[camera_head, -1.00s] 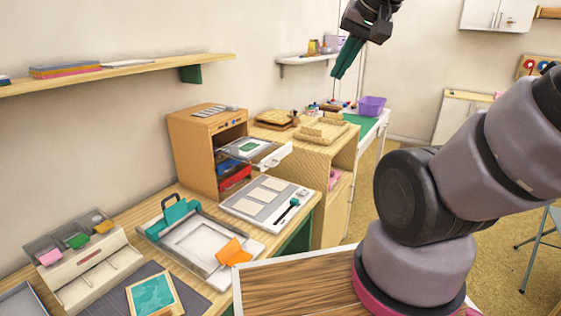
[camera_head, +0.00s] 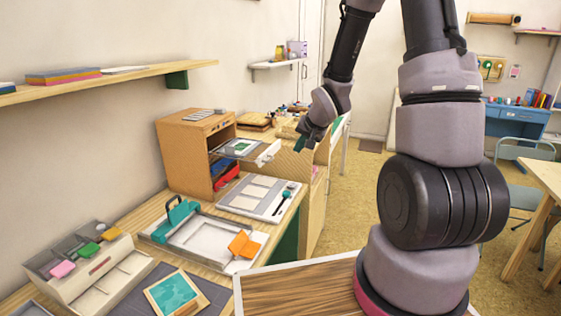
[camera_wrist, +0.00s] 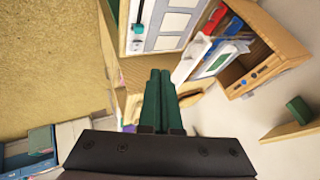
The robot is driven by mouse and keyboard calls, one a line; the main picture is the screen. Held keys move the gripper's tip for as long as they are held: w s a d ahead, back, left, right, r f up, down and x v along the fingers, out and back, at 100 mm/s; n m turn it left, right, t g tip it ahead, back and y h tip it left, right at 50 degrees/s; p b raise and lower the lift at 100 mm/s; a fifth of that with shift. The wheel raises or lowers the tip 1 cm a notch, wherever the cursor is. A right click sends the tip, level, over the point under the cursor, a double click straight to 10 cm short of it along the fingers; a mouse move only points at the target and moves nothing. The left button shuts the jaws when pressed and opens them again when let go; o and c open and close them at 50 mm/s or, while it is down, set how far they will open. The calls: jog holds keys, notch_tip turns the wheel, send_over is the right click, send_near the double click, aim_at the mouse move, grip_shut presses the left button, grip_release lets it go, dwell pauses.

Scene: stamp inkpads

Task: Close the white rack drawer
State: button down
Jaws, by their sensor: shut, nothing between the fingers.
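The white rack drawer (camera_head: 263,151) is pulled out to the right from the wooden cabinet (camera_head: 183,150). Its tray carries a green pad. In the wrist view the drawer's white front (camera_wrist: 188,64) lies just beyond my fingertips, and its tray extends from the cabinet (camera_wrist: 270,48). My gripper (camera_head: 303,143) has green fingers and is shut and empty. It is to the right of the drawer front, at about its height in the head view. In the wrist view the closed fingers (camera_wrist: 159,76) point toward the drawer area. I cannot tell whether they touch the front.
A red tray (camera_head: 227,177) sits below the drawer in the cabinet. A white board with panels (camera_head: 257,197) lies on the table beneath the drawer. A paper trimmer (camera_head: 190,238) and an orange piece (camera_head: 243,244) are nearer. Open floor lies right of the table.

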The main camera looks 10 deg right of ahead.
aim_at(226, 148)
jog(key=w+a+f, duration=0.5)
jog(key=w+f, duration=0.2)
jog(key=w, duration=0.1)
jog(key=shift+w+f, duration=0.2)
jog(key=shift+f, duration=0.1)
dwell(0.3)
jog(key=w+a, duration=0.4)
jog(key=a, duration=0.2)
jog(key=w+a, duration=0.4)
jog(key=a, duration=0.2)
jog(key=w+a, duration=0.4)
jog(key=a, duration=0.2)
jog(key=shift+w+a+r, duration=0.1)
jog(key=shift+a, duration=0.15)
jog(key=shift+r, duration=0.1)
